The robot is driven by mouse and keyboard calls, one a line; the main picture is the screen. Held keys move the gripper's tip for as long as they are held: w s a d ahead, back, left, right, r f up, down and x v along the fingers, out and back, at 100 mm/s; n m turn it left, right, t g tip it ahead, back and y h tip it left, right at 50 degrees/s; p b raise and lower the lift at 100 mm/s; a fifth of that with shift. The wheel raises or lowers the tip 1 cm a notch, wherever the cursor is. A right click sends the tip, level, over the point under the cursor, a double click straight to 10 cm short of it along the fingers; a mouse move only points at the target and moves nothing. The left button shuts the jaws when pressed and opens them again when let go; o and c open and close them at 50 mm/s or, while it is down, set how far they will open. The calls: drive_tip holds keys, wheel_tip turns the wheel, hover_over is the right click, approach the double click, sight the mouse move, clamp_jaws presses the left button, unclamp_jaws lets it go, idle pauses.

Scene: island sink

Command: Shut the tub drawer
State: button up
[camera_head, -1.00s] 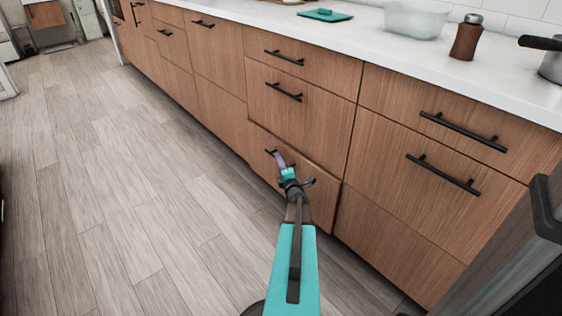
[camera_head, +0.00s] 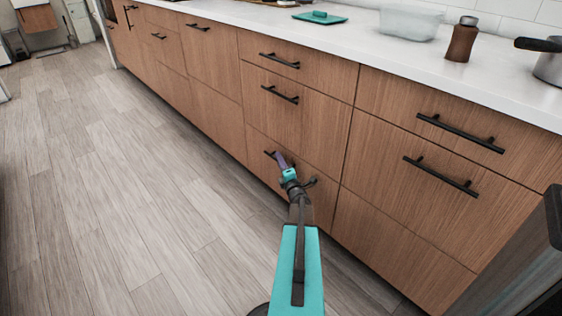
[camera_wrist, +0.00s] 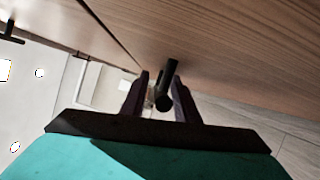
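The tub drawer is, as far as I can tell, the wood-fronted bottom drawer (camera_head: 315,185) in the middle column of the cabinet. Its front looks flush with the fronts around it. My gripper (camera_head: 280,160) is at its dark bar handle (camera_head: 269,153), low on the cabinet. In the wrist view, the two dark fingers of my gripper (camera_wrist: 160,92) stand apart on either side of the handle (camera_wrist: 167,85). The handle lies nearer the right finger, with a gap on the left. The gripper and arm hide part of the drawer front.
Other closed drawers with black handles surround it, such as the wide drawer (camera_head: 410,200) on the right. The white counter (camera_head: 360,50) above holds a clear tub (camera_head: 408,22), a brown bottle (camera_head: 461,42) and a pot (camera_head: 549,65). The wooden floor (camera_head: 110,200) at left is clear.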

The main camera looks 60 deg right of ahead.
drive_tip(key=shift+a, duration=0.1)
drive_tip(key=shift+v, duration=0.8)
drive_tip(key=p+v, duration=0.3)
drive_tip(key=v, duration=0.9)
drive_tip(key=shift+a, duration=0.1)
